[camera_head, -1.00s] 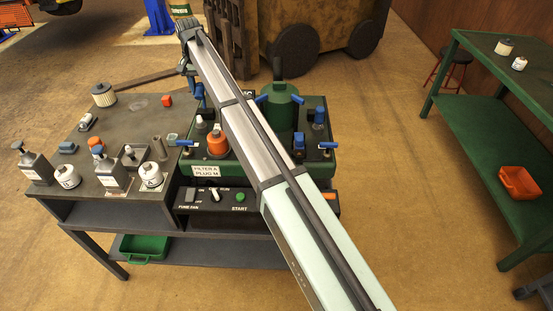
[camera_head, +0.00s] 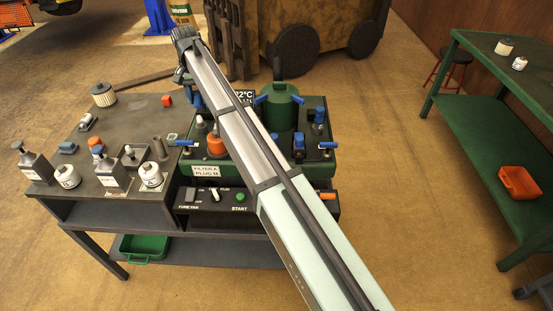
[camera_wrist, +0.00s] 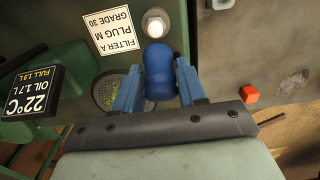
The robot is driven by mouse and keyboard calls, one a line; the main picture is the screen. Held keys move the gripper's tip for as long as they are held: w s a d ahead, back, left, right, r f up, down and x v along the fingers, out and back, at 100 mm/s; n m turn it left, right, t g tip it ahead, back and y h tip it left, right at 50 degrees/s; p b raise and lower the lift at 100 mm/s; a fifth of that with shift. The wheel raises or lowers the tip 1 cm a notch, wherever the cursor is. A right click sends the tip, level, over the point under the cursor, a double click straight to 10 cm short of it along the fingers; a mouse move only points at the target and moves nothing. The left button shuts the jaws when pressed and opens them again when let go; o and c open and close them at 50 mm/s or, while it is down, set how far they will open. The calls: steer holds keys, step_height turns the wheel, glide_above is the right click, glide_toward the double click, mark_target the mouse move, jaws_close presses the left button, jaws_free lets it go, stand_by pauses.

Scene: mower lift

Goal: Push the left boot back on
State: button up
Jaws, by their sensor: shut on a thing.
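The left boot (camera_wrist: 158,70) is a blue, rounded sleeve. In the wrist view it sits between the two blue fingers of my gripper (camera_wrist: 158,84), which is shut on it. A pale, round plug tip (camera_wrist: 155,22) shows just beyond the boot's end, beside the "FILTER A PLUG M" label (camera_wrist: 113,33). The boot looks off to the side of this tip; I cannot tell its height above the engine. In the head view my arm covers much of the engine's left side, and the held boot is not clear there. The green engine (camera_head: 250,168) stands on the bench.
Another blue boot (camera_head: 319,116) is at the engine's right. An orange cap (camera_head: 216,144) sits near the engine's left front. White filters, pump bottles and a red block (camera_head: 167,100) stand on the grey bench (camera_head: 125,115) to the left. A green shelf unit (camera_head: 500,115) is at right.

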steer(key=shift+s+f, duration=0.15)
steer(key=shift+s, duration=0.2)
steer(key=shift+s+f, duration=0.7)
steer(key=shift+s, duration=0.3)
steer(key=shift+s+f, duration=0.95)
steer(key=shift+f, duration=0.2)
steer(key=o, duration=0.6)
steer(key=shift+o, duration=0.2)
steer(key=shift+r, duration=0.2)
step_height(320, 180, up, 7)
